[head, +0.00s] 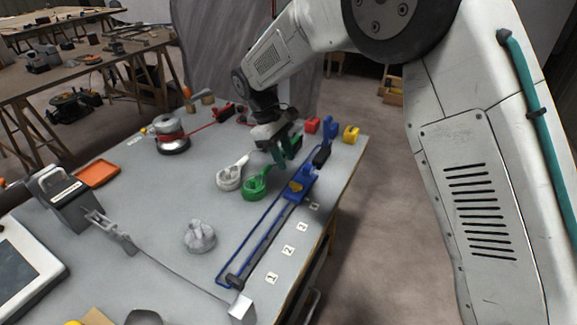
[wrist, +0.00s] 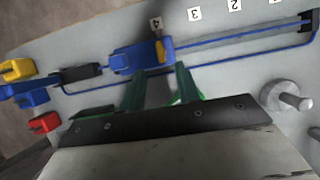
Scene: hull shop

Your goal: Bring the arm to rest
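My gripper (head: 284,158) hangs over the far part of the grey worktable (head: 150,215), above and behind the blue slider (head: 303,180) on its rail. In the wrist view its two green fingers (wrist: 161,78) stand apart with bare table showing between them, so it is open and empty. The slider (wrist: 132,60) with its yellow lever (wrist: 160,50) lies just beyond the fingertips, near the label 4. I cannot tell the exact height between fingers and table. My arm reaches in from the upper right of the head view.
Close to the gripper are a green ring part (head: 254,188), a white ring part (head: 229,178), and red (head: 312,125) and yellow (head: 351,134) blocks. A grey knob (head: 199,237) stands nearer. A metal linkage (head: 160,262) crosses the front. Open floor lies right of the table.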

